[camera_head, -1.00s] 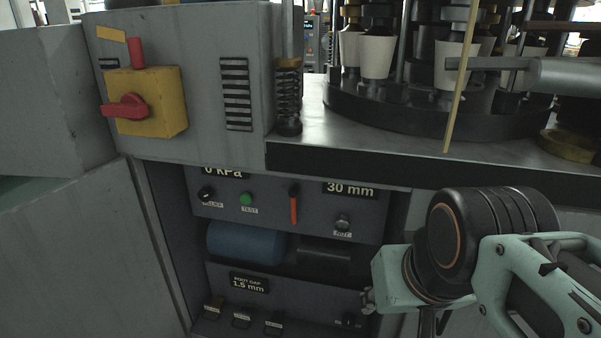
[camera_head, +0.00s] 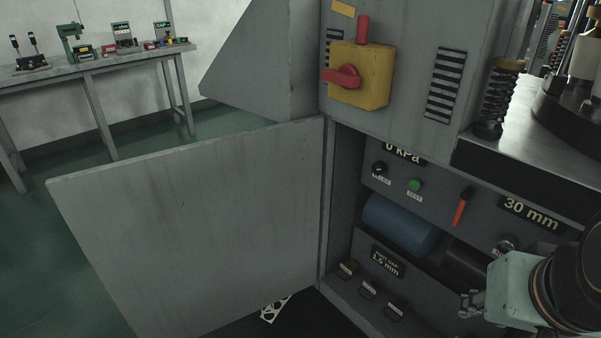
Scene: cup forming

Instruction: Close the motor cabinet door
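The motor cabinet door (camera_head: 195,235) is a flat grey panel. It stands wide open, swung out to the left from its hinge edge beside the cabinet opening. The open motor cabinet (camera_head: 340,215) shows a blue cylinder (camera_head: 400,222), a green button, an orange-red lever and several labelled switches. My arm, pale green and black, enters at the lower right in front of the cabinet's right side. The end of my gripper cannot be made out clearly, and whether its fingers are open or shut is not shown. My arm is well apart from the door.
A yellow switch box (camera_head: 360,75) with a red handle juts from the machine above the cabinet. A workbench (camera_head: 95,65) with small devices stands at the back left. The green floor (camera_head: 50,265) left of the door is clear. A white perforated piece (camera_head: 274,308) lies below the door.

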